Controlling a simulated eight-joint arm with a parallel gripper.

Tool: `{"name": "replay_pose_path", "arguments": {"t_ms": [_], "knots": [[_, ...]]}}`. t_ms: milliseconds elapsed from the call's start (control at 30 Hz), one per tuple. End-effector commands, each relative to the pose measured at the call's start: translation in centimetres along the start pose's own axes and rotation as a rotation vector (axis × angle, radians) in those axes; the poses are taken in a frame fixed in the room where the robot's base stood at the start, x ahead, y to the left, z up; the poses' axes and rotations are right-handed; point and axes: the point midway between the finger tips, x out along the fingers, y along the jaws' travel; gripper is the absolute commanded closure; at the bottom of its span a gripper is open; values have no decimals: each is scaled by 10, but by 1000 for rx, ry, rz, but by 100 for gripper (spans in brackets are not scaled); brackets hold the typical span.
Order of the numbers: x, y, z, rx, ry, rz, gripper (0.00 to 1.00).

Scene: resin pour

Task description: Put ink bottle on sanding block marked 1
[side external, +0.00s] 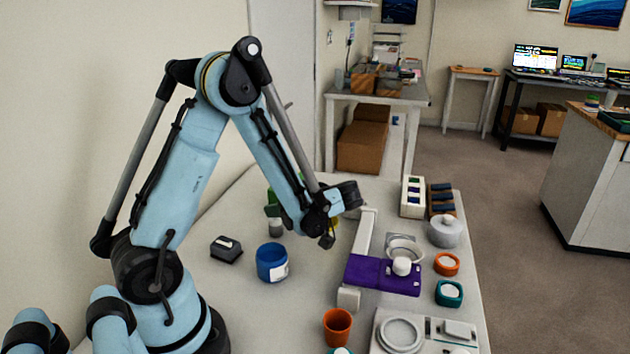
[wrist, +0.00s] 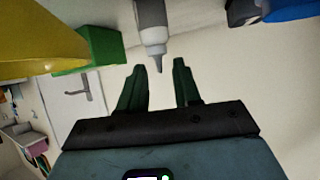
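My gripper (wrist: 159,66) is open in the wrist view, with its two dark fingers apart. A grey bottle with a pale pointed nozzle (wrist: 153,36), which looks like the ink bottle, has its tip in line with the gap; the fingers do not grip it. In the side view a small grey object (side external: 277,228), possibly this bottle, stands left of my wrist, and the fingers are not clear. I see no number 1; a dark block with a grey top (side external: 226,249) may be a sanding block, but I cannot tell.
A green block (wrist: 100,50) and a large yellow object (wrist: 40,42) are close on the left in the wrist view. A blue tub (side external: 271,265) stands in front of the grey object.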

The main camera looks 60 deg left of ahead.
Motion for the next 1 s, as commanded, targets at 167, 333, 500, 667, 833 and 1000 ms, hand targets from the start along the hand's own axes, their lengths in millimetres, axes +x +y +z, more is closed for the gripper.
{"name": "replay_pose_path", "arguments": {"t_ms": [167,333,500,667,833,1000], "knots": [[-27,0,0,3,0,6,67],[-55,0,0,3,-1,4,67],[-71,0,0,4,-1,4,67],[-78,1,-2,102,-54,39,67],[-90,-2,-3,412,-213,189,67],[-112,-10,4,742,-359,434,67]]}}
